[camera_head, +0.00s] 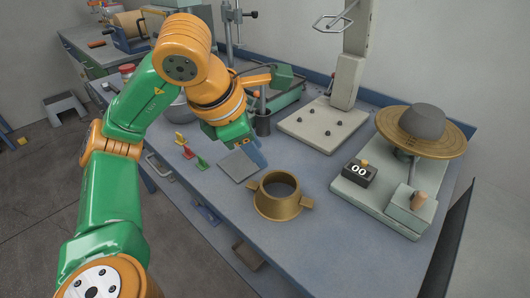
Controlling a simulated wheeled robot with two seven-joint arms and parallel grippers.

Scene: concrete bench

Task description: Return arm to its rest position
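My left arm, green and orange, comes in from the left and reaches over the blue-grey bench (335,215). Its wrist is above the bench's left-middle part. My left gripper (254,153) points down and away beyond the wrist, close to a flat grey plate (238,166). My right arm and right gripper are not in view.
A brass collar (278,197) stands right of the plate. Small red, yellow and green pieces (188,152) lie left of it. A device with a round brass plate (432,141) and a counter (359,173) stands right. A pale stand (347,80) rises behind. The front right bench is clear.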

